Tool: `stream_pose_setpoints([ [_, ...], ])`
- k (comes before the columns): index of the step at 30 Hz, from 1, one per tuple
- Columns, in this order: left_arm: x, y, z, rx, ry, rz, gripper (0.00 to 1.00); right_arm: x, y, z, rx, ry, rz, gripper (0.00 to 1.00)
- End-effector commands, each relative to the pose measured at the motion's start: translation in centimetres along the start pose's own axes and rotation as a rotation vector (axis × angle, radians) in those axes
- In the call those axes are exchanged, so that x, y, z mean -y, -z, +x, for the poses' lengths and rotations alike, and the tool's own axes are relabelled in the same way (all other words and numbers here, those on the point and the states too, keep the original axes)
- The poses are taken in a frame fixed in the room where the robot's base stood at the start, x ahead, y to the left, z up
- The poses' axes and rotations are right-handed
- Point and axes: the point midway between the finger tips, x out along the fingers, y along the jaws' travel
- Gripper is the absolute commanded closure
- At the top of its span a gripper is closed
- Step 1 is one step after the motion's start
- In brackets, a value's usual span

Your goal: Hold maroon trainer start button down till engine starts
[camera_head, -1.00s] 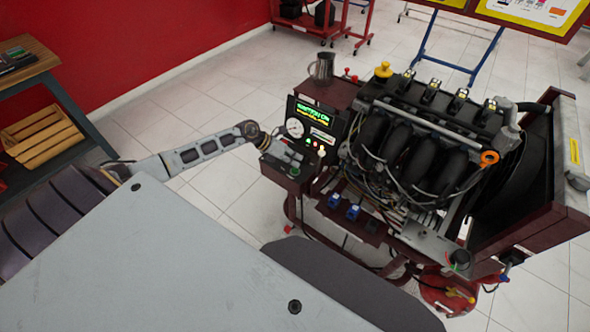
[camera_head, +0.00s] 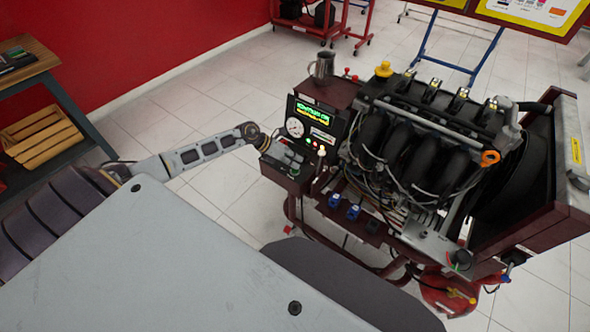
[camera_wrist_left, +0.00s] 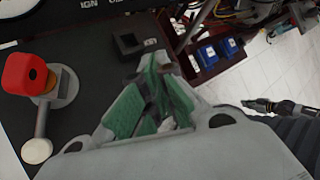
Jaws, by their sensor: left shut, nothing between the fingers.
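The maroon engine trainer (camera_head: 325,92) stands right of centre in the head view. Its black panel has a lit display (camera_head: 311,114), a round gauge (camera_head: 295,128) and small red and green lights (camera_head: 313,143). My left gripper (camera_head: 299,161) is shut and empty, low over the control box at the panel's lower left. In the left wrist view its green-padded fingers (camera_wrist_left: 148,68) point at a black square block (camera_wrist_left: 138,41) on the panel. I cannot tell whether they touch it. I cannot pick out the start button, which may be hidden by the fingers.
The left wrist view shows a red knob (camera_wrist_left: 25,73) beside the fingers and blue parts (camera_wrist_left: 207,55) to the right. The engine (camera_head: 425,140) with loose cables fills the trainer's middle. A metal cup (camera_head: 321,65) stands on top. A wooden crate (camera_head: 45,133) is far left.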

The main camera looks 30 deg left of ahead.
Motion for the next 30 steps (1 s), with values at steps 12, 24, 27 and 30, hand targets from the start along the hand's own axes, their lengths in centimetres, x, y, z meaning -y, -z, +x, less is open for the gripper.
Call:
stream_pose_setpoints([
  [12, -0.17, 0.16, 0.24, 0.0, 0.0, 0.0, 1.0, 0.08, -0.02, 0.23, 0.0, 0.001, 0.0, 1.0],
  [24, -0.32, 0.34, 0.45, 0.0, 0.0, 0.0, 1.0, 0.11, -0.05, 0.42, 0.0, 0.001, 0.0, 1.0],
  [27, -0.36, 0.39, 0.51, -0.001, 0.0, 0.0, 1.0, 0.12, -0.06, 0.46, 0.0, 0.001, 0.0, 1.0],
  [30, -0.4, 0.43, 0.56, -0.001, 0.0, 0.0, 1.0, 0.12, -0.07, 0.51, 0.0, 0.001, 0.0, 1.0],
])
